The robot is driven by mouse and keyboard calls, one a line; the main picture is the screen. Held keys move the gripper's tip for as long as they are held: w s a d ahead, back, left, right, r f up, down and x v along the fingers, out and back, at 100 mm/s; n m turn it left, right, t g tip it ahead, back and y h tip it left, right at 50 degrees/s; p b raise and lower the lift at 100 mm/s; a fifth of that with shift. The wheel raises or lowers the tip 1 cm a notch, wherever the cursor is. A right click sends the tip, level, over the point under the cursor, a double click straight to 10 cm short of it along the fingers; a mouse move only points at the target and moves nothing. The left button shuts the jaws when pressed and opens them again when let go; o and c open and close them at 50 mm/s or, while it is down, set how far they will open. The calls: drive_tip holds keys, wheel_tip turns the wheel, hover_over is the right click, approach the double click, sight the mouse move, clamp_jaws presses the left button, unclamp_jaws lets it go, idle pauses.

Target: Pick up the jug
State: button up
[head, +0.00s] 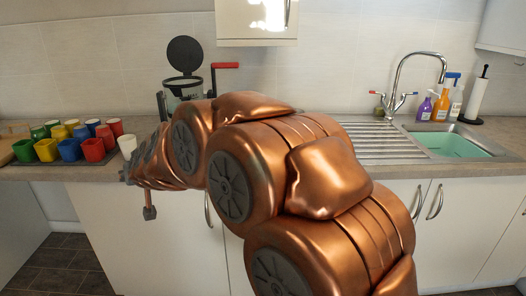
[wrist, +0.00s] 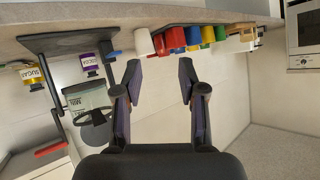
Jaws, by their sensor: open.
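The jug (head: 184,91) stands on the counter by the wall in the head view, a clear vessel with a round black lid raised above it; my arm hides its lower part. In the wrist view, which is upside down, the jug (wrist: 88,101) shows left of my gripper, with lettering on its side. My gripper (wrist: 159,68) is open, with nothing between its fingers. It is apart from the jug. In the head view my arm hides most of the gripper.
Coloured cups (head: 72,143) stand on a dark tray left of the jug, with a white cup (head: 127,145) beside them. A black stand with a red handle (head: 226,65) is close to the jug. Labelled jars (wrist: 90,61) show nearby. The sink (head: 462,145) is at right.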

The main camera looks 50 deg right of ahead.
drive_tip(key=d+m+h+b, duration=0.5)
drive_tip(key=d+h, duration=0.4)
drive_tip(key=d, duration=1.3)
drive_tip(key=s+d+f+m+g+h+b, duration=0.25)
drive_tip(key=s+d+m+g+h, duration=0.65)
drive_tip(key=s+d, duration=0.65)
drive_tip(key=shift+n+g+y, duration=0.5)
drive_tip(key=shift+n+y, duration=0.2)
drive_tip(key=shift+y, duration=0.2)
drive_tip(key=shift+w+d+f+b, duration=0.1)
drive_tip(key=shift+w+d+b, duration=0.25)
drive_tip(key=shift+d, duration=1.1)
drive_tip(key=shift+w+d+f+b, duration=0.15)
drive_tip(key=shift+w+d, duration=0.45)
drive_tip(key=shift+d, duration=0.9)
drive_tip(key=shift+w+d+r+b, duration=0.1)
drive_tip(key=shift+w+d+b, duration=0.25)
drive_tip(key=shift+d, duration=1.1)
drive_tip(key=shift+w, duration=0.1)
drive_tip(key=shift+c, duration=0.4)
clamp_jaws()
